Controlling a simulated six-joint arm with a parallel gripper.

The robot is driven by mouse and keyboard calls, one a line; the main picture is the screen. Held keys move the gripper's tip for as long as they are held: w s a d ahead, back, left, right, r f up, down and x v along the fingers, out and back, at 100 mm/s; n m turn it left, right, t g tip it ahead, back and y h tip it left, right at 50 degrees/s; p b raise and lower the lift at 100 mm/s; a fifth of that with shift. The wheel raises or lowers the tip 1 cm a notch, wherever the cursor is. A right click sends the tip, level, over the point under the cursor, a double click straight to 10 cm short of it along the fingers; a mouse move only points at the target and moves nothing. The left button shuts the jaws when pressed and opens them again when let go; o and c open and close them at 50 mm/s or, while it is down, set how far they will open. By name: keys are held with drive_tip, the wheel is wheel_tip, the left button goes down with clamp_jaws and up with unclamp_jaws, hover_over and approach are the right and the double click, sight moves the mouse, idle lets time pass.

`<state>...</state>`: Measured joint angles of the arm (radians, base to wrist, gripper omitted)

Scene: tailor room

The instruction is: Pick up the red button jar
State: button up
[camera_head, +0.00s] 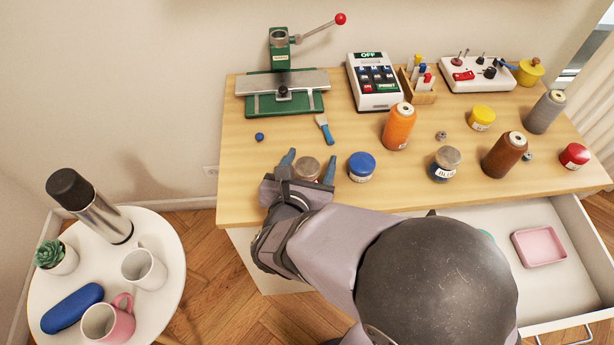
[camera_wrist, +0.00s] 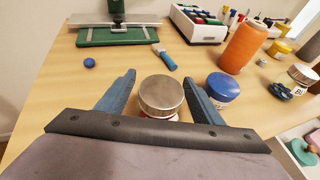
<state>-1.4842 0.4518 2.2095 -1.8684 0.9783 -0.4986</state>
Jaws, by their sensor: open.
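A jar with a silver lid (camera_head: 307,169) stands on the wooden table near its front edge. In the wrist view, a bit of red shows under this silver lid (camera_wrist: 161,94), but its label is hidden. My gripper (camera_head: 309,163) is open, with its blue fingers on either side of this jar. In the wrist view, the fingers of my gripper (camera_wrist: 159,78) flank the lid and do not appear closed on it. A red-lidded jar (camera_head: 575,155) stands at the table's far right, away from my gripper.
A blue-lidded jar (camera_head: 361,166) stands close to the right of my gripper. A silver-lidded jar labelled BLUE (camera_head: 445,164), thread cones (camera_head: 399,126) and a yellow-lidded jar (camera_head: 481,118) stand further right. A green press (camera_head: 283,90) is behind. An open drawer (camera_head: 580,275) juts out front right.

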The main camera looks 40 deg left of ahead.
drive_tip(key=shift+w+a+f, duration=0.1)
drive_tip(key=shift+w+a, duration=0.05)
drive_tip(key=shift+w, duration=0.15)
drive_tip(key=shift+c, duration=0.6)
drive_tip(key=c, duration=1)
wheel_tip(320, 180, up, 10)
drive_tip(key=p, duration=0.1)
